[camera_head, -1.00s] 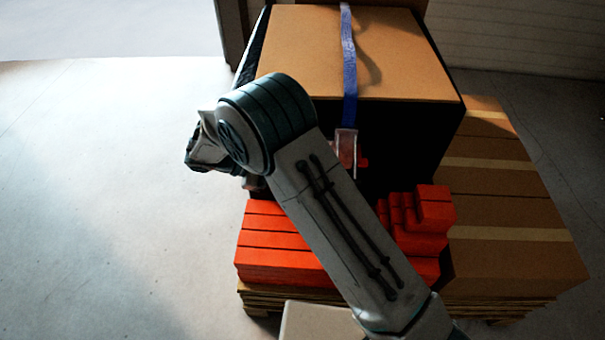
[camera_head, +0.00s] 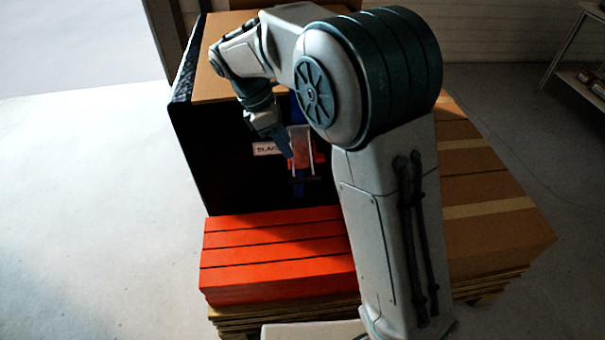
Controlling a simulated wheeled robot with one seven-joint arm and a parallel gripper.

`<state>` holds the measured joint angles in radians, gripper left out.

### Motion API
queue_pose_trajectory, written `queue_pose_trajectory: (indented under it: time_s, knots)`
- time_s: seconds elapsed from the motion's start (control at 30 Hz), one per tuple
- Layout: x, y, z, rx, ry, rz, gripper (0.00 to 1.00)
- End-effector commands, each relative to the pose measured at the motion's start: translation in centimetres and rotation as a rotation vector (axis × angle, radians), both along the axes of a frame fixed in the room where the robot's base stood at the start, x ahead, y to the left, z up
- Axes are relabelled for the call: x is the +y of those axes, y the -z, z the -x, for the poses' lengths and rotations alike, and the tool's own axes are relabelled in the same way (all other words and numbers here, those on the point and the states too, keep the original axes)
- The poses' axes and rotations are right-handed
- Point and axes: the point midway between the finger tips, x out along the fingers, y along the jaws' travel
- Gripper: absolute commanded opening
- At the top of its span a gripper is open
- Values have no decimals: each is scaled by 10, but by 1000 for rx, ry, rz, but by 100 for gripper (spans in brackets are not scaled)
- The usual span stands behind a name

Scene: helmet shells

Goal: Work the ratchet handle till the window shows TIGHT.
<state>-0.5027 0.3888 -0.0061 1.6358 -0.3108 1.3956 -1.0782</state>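The ratchet (camera_head: 302,140), a pale metal frame with red parts behind it and a dark crossbar at its lower end, sits on the dark front of the large box (camera_head: 190,155). A white window label (camera_head: 264,149) left of the ratchet reads "SLAC", its right end hidden by my gripper. Blue strap (camera_head: 296,108) shows just above the ratchet, mostly hidden by my arm. My gripper (camera_head: 287,153) points down at the ratchet's left side, close to it. I cannot tell whether it touches, or whether its fingers are open or shut.
Red-orange blocks (camera_head: 275,255) are stacked on the wooden pallet (camera_head: 285,320) below the ratchet. Brown cartons (camera_head: 490,210) stand at the right, partly behind my arm. The floor at the left is clear. A shelf (camera_head: 590,85) stands at far right.

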Motion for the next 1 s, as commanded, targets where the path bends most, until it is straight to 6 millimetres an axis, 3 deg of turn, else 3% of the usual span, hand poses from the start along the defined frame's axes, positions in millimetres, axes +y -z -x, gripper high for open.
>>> queue_pose_trajectory:
  time_s: [0.2,0.43,0.63,0.93,1.0]
  knots:
    - [-20,47,4,3,2,4,40]
    - [-35,83,7,2,2,3,40]
    - [-41,97,9,1,2,2,40]
    - [-42,99,8,0,2,2,40]
    - [-42,99,8,0,2,2,23]
